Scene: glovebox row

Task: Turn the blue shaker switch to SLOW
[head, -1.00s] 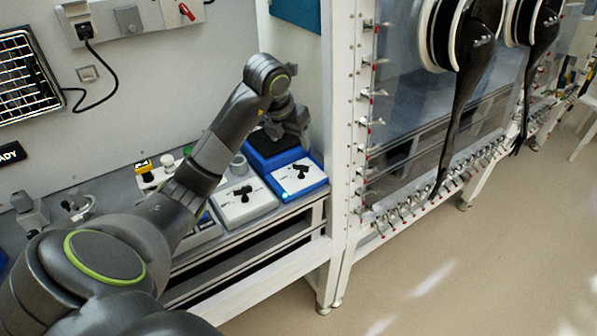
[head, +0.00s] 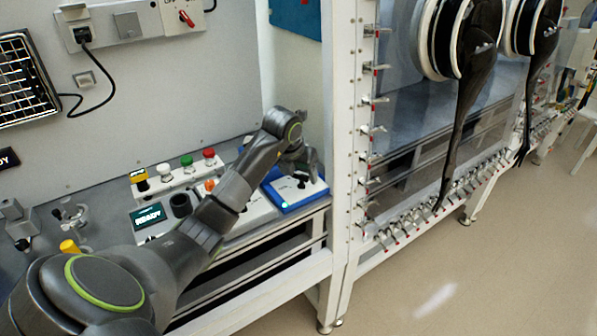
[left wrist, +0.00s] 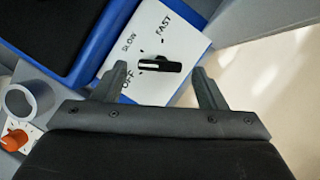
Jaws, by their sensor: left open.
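The blue shaker (head: 309,198) stands at the right end of the bench, and its blue body also shows in the left wrist view (left wrist: 98,52). Its white panel (left wrist: 183,32) bears the words OFF, SLOW and FAST around a black switch (left wrist: 165,67). The switch's white mark points to the left of that picture, near OFF and below SLOW. My left gripper (head: 308,170) is over the panel. In the left wrist view its fingers (left wrist: 160,72) are open, one on each side of the switch, with gaps showing. My right gripper is not in view.
A grey device with an orange knob (left wrist: 15,140) and a grey ring (left wrist: 30,102) is beside the shaker. A box with green and red buttons (head: 187,161) stands behind my left arm. A white frame post (head: 341,120) rises just right of the shaker.

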